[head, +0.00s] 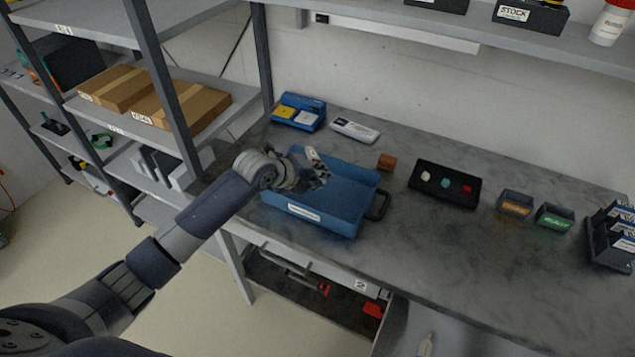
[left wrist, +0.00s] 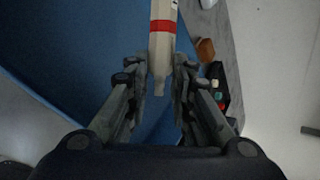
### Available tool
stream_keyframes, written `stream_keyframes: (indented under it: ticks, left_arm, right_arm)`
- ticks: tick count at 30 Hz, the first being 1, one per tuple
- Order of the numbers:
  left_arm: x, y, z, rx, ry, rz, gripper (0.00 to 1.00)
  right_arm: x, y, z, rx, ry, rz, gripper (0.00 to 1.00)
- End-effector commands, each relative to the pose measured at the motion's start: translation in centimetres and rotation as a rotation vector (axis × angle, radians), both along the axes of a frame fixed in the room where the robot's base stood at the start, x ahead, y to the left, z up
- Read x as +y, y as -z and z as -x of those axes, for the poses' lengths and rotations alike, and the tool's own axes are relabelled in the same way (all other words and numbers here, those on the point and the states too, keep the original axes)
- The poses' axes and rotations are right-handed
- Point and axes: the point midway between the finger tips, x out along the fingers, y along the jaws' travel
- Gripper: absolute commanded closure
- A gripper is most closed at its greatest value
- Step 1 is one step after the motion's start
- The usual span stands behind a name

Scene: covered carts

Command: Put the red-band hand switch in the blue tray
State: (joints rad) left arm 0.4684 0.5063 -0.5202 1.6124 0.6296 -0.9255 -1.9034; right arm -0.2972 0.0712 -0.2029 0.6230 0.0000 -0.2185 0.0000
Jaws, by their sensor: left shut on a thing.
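The red-band hand switch (left wrist: 163,45) is a pale, slim body with a red stripe, seen in the left wrist view between my left gripper's fingers. My left gripper (left wrist: 160,82) is shut on its narrow end. In the head view my left gripper (head: 318,172) is over the blue tray (head: 345,215), and the switch is small and partly hidden there. The blue tray sits on the grey worktop, with a white label on its front wall and a dark handle at its right end. The blue tray floor (left wrist: 75,75) fills much of the left wrist view. My right gripper is not in view.
A brown block (head: 387,162) and a black tray with coloured knobs (head: 445,199) are right of the blue tray. Small bins (head: 515,204) stand farther right. A blue organiser (head: 298,112) and a white box (head: 354,130) are behind. An open drawer (head: 310,290) is below.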

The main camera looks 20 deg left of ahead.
Motion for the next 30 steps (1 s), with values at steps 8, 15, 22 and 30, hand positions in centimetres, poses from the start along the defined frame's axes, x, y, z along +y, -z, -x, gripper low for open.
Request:
stream_keyframes:
  ticks: [8, 15, 22, 30]
  left_arm:
    - [0.0, 2.9, 0.0, 0.002, -0.001, 0.003, 1.0]
    - [0.0, 3.5, -0.1, -0.002, 0.0, 0.0, 1.0]
    - [0.0, 4.0, -0.1, -0.002, 0.0, 0.0, 1.0]
    - [0.0, 4.7, -0.1, -0.002, 0.0, 0.0, 1.0]
  right_arm:
    - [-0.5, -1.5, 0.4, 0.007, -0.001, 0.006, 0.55]
    - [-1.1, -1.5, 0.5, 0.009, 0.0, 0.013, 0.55]
    - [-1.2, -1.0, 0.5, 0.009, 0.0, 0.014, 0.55]
    - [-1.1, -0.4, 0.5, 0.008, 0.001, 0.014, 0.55]
